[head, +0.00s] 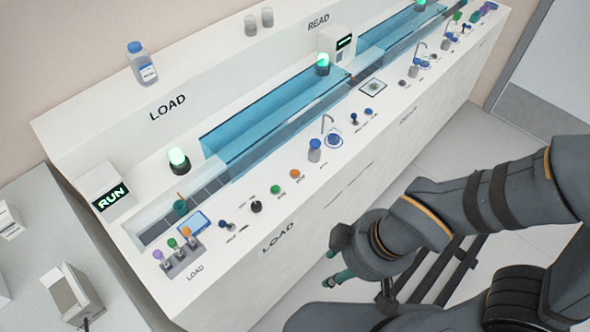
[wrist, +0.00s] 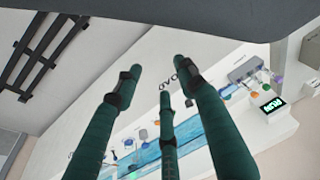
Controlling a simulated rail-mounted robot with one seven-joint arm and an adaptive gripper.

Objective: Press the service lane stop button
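On the white tube-track bench (head: 237,236), a green button (head: 276,189) and an orange button (head: 297,174) sit side by side on the front ledge near LOAD. Their small labels are too blurred to read, so I cannot tell which is the service lane stop. More small coloured controls sit further along the ledge, toward the upper right. My gripper (head: 340,277) hangs in front of the bench, apart from it, with green fingers pointing left. In the wrist view my gripper (wrist: 160,77) has its three fingers spread, with nothing between them; the bench lies beyond.
A rack of colour-capped tubes (head: 181,258) stands near the lit RUN display (head: 110,199). Blue lane covers (head: 270,115) run behind.

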